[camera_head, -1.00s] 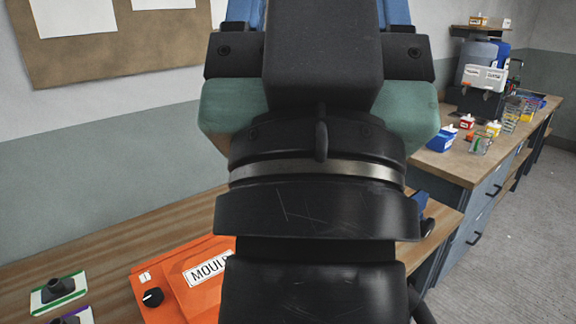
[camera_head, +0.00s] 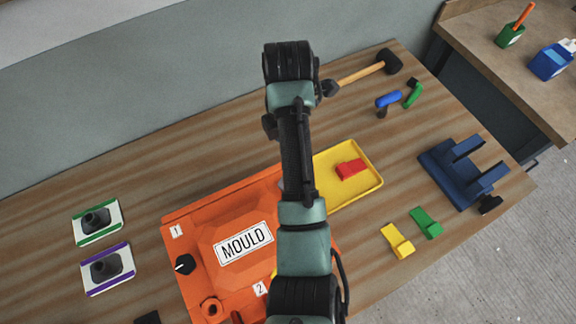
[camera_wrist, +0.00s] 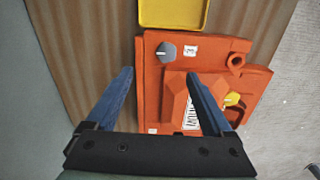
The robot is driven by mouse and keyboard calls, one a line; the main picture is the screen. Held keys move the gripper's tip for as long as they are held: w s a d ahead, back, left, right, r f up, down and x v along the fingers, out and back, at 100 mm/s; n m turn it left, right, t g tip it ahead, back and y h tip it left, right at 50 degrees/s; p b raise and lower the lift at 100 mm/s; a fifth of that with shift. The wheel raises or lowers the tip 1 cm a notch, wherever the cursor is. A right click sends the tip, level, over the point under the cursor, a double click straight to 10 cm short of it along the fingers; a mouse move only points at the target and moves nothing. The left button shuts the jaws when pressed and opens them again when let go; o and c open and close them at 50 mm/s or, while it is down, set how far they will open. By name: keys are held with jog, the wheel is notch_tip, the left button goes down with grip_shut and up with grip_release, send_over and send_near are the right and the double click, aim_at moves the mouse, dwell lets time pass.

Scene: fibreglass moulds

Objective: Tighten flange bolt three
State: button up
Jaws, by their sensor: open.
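The orange mould (camera_head: 205,235) lies on the wooden bench, with a white MOULD plate. In the head view, labels 1 (camera_head: 177,231) and 2 (camera_head: 260,289) show, with a black knob (camera_head: 185,264) below label 1; my arm covers part of the mould. In the wrist view, a grey hex-headed bolt (camera_wrist: 167,50) sits beside label 3 (camera_wrist: 190,50) on the mould. My gripper (camera_wrist: 160,75) is open and empty, its two blue fingers apart, with the bolt just ahead of the gap in the picture. My fingers are not clear in the head view.
A yellow tray (camera_head: 366,184) holding a red block (camera_head: 350,169) lies beside the mould. A mallet (camera_head: 365,73), a blue rack (camera_head: 465,170), a yellow block (camera_head: 397,241) and a green block (camera_head: 426,223) stand right. Two black cones on bordered cards lie left.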

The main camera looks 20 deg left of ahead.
jog(key=f, duration=0.8)
jog(key=s+f+b, duration=0.1)
jog(key=f, duration=0.4)
jog(key=shift+d+f, duration=0.1)
jog(key=shift+d, duration=0.1)
grip_shut()
